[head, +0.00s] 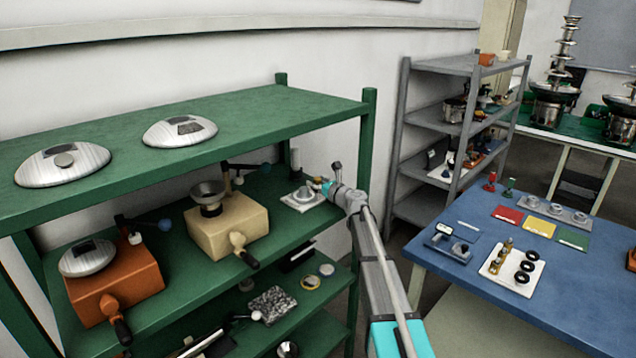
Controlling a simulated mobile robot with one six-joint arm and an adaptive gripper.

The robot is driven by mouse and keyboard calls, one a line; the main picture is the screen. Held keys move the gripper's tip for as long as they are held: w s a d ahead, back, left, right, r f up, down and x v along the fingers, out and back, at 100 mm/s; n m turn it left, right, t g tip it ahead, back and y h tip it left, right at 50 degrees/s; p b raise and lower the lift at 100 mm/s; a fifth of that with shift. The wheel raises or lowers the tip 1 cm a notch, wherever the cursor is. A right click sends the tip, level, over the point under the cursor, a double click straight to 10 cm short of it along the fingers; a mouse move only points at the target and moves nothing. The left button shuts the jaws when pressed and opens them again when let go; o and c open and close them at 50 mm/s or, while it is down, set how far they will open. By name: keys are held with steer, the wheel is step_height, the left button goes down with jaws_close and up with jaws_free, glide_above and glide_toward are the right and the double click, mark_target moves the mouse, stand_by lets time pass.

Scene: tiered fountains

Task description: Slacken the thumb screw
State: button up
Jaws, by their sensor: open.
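My arm reaches over the green shelf (295,229), and my gripper (324,187) is at the right end of its middle board. It is small in view, and the gap between its fingertips is hard to make out. Just left of it lies a small pale plate (290,201) with a round metal part (304,194) on it. I cannot tell whether the gripper touches this part. No thumb screw can be picked out for certain at this size.
A cream box (228,228) with a funnel and an orange box (115,285) stand left on the same board. The upper board (250,118) hangs above, with metal domes on it. A green post (363,150) is close right. A blue table (500,310) stands at right.

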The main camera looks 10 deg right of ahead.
steer(key=shift+c, duration=0.2)
jaws_close()
steer(key=shift+w+d+n+g+y, duration=0.1)
steer(key=shift+n+g+y, duration=0.2)
steer(key=shift+y, duration=0.4)
steer(key=shift+n+g+y, duration=1.1)
steer(key=shift+n+y, duration=0.1)
steer(key=shift+o, duration=0.2)
jaws_free()
